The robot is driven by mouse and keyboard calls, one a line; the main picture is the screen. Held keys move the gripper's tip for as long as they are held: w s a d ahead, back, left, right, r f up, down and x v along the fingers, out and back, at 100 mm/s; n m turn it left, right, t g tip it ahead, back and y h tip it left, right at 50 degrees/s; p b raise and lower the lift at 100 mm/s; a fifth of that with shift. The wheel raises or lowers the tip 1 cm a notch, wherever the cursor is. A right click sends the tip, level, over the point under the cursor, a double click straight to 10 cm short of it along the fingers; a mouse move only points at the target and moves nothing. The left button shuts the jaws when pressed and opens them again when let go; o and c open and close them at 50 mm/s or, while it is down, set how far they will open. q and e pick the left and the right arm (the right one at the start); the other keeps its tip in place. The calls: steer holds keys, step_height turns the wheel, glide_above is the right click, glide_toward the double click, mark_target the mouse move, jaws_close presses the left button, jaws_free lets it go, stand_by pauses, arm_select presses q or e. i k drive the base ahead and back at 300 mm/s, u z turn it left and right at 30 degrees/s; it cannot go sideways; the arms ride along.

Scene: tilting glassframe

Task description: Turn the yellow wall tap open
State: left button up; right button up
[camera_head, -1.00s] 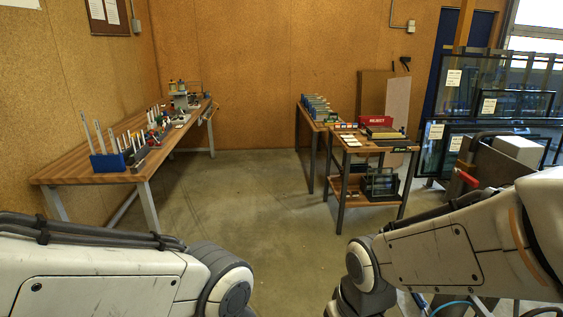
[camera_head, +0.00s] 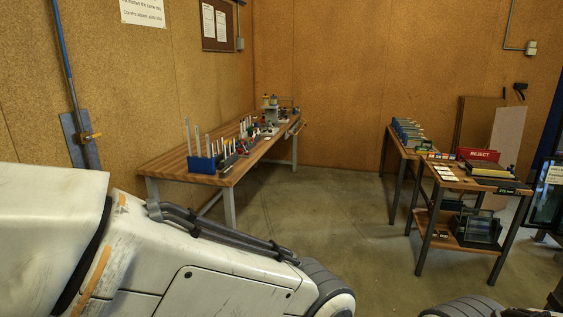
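The yellow wall tap (camera_head: 88,136) is small and sits on a blue-grey plate (camera_head: 74,140) on the wall at the left. A blue pipe (camera_head: 66,55) runs down the wall to it. My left arm fills the lower left of the head view, in front of and below the tap; its gripper is out of the picture. Only a small piece of my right arm shows at the bottom right, and its gripper is not seen. The tap's handle is too small to tell its exact turn.
A long wooden workbench (camera_head: 208,178) with a blue box (camera_head: 203,164) and tools stands along the left wall. Two smaller tables stand at the right, one with a red REJECT bin (camera_head: 478,154). The concrete floor (camera_head: 320,210) between them is clear.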

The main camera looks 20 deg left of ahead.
mark_target(100, 134)
steer(key=i, duration=1.6)
steer(key=u, duration=0.25)
steer(key=i, duration=1.7)
steer(key=u, duration=1.3)
steer(key=i, duration=1)
steer(key=u, duration=1.3)
steer(key=i, duration=0.5)
steer(key=u, duration=0.35)
